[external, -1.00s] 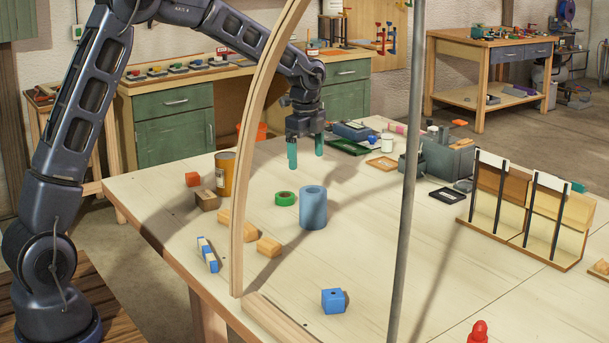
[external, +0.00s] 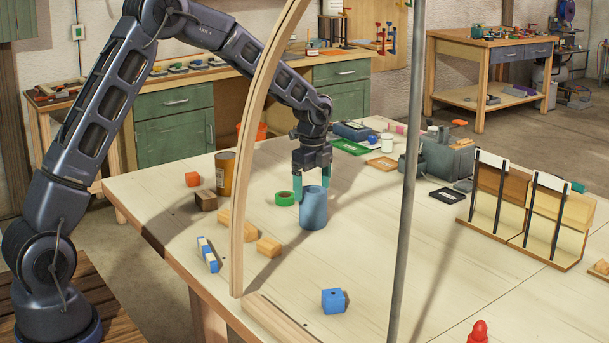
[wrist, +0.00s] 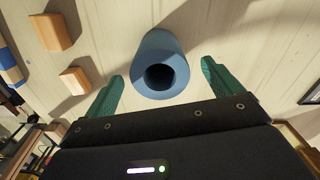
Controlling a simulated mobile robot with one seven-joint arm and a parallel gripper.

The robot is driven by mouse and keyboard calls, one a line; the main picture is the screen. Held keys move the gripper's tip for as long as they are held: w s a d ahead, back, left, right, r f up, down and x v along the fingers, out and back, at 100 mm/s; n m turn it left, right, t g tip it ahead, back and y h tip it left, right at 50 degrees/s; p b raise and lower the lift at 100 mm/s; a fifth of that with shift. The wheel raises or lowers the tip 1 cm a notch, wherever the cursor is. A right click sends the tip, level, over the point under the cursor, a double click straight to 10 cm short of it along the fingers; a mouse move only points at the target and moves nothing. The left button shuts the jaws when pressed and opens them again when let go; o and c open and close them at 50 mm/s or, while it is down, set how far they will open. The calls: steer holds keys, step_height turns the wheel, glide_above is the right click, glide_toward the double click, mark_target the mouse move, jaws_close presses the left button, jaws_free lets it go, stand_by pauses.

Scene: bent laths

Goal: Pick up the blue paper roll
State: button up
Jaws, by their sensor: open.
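The blue paper roll (external: 313,210) stands upright on the wooden table, a hollow cylinder. In the wrist view the roll (wrist: 157,52) shows its dark open core, ahead of and between the two green fingers. My gripper (external: 312,183) is at the roll's top in the external view, its fingers pointing down. In the wrist view my gripper (wrist: 161,80) is open, with a gap between each finger and the roll. Whether the far finger touches the roll is hidden in the external view.
A green tape ring (external: 285,198) lies just left of the roll. Wooden blocks (external: 268,247) and a blue cube (external: 334,301) lie nearer. A bent lath (external: 238,190) and a grey pole (external: 406,200) stand in front. The table right of the roll is fairly clear.

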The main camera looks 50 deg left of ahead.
mark_target(313, 207)
steer(key=f, duration=0.4)
steer(key=shift+d+f, duration=0.1)
steer(key=shift+d, duration=0.1)
steer(key=c, duration=1.1)
